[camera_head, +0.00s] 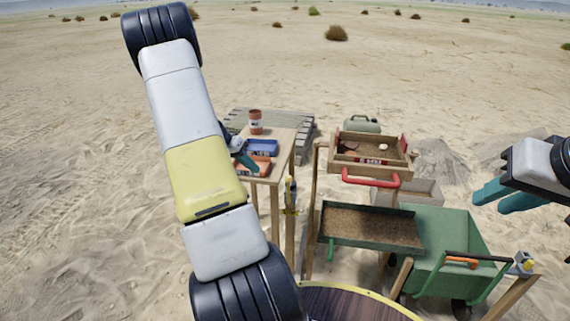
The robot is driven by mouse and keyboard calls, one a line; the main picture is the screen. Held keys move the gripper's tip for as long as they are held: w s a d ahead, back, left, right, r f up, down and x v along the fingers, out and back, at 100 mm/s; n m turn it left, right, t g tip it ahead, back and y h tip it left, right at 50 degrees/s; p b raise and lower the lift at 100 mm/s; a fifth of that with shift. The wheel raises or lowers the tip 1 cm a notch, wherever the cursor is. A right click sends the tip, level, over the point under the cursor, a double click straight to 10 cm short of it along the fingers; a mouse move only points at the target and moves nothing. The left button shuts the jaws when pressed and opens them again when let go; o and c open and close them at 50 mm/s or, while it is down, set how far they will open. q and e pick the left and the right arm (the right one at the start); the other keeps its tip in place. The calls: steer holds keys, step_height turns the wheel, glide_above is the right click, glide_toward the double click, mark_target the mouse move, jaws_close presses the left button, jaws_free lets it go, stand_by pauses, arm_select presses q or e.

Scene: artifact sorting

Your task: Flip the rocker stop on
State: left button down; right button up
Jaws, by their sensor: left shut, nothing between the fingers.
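A wooden sifting frame stands at centre right. Its upper screen box (345,157) has a red handle (370,179) and holds a few small pieces. A small grey box with a yellow part (523,264) sits on a wooden post at the lower right; I cannot tell whether it is the rocker stop or how it is set. My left gripper (245,160), with teal fingers, is shut and empty over the small table, left of the frame and partly hidden by my arm. My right gripper (503,196) is in the air at the right, apart from everything; its finger gap is unclear.
The small wooden table (284,141) holds a reddish jar (255,122), a blue tray (262,147) and an orange tray (262,165). A soil-filled trough (322,228) and green wheelbarrow (455,230) stand below the screen box. A pallet (302,125) lies behind the table. Open sand surrounds them.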

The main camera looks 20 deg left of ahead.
mark_target(289, 189)
arm_select(q)
steer(key=w+d+f, duration=0.3)
steer(key=d+f, duration=0.4)
steer(key=d, duration=0.1)
steer(key=shift+w, duration=0.3)
steer(key=shift+d+r, duration=0.1)
steer(key=shift+d, duration=0.05)
